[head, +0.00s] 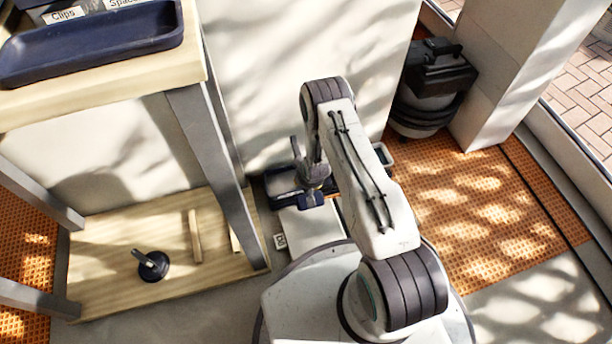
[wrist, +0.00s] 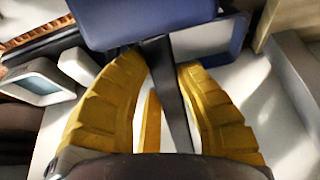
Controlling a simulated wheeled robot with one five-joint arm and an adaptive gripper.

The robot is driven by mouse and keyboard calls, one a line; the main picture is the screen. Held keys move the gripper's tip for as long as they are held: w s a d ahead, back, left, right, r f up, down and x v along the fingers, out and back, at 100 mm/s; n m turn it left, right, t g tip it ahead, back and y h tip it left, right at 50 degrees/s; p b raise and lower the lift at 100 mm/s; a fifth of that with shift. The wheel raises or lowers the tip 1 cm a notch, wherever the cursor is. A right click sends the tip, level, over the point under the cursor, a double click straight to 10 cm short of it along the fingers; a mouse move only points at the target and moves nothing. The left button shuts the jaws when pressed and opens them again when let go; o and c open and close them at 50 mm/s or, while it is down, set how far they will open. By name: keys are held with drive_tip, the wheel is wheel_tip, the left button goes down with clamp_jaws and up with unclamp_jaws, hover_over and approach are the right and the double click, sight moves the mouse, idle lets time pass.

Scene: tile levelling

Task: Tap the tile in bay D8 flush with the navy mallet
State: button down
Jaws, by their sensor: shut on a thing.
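My gripper (head: 312,174) is low in front of the wall, beside the table. In the wrist view its two yellow fingers (wrist: 161,68) are closed around the dark handle of the navy mallet (wrist: 150,22). The mallet's navy block head lies beyond the fingertips. In the head view a small navy part of the mallet (head: 312,199) shows under my gripper. A pale flat surface lies below it. I cannot make out the D8 tile or whether it stands proud; my arm and the mallet hide much of that area.
A wooden table with a navy tray (head: 95,42) stands at left. A dark bucket-like machine (head: 432,85) stands by the pillar. Orange matting (head: 480,215) covers the right floor.

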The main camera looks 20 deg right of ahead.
drive_tip(key=shift+f+b, duration=2.15)
drive_tip(key=shift+f, duration=1.8)
wheel_tip(320, 180, up, 5)
drive_tip(key=p, duration=0.3)
drive_tip(key=shift+f, duration=0.2)
drive_tip(key=shift+f, duration=0.1)
wheel_tip(320, 180, down, 5)
drive_tip(key=b, duration=0.3)
drive_tip(key=shift+r+p, duration=1.8)
drive_tip(key=shift+r, duration=0.9)
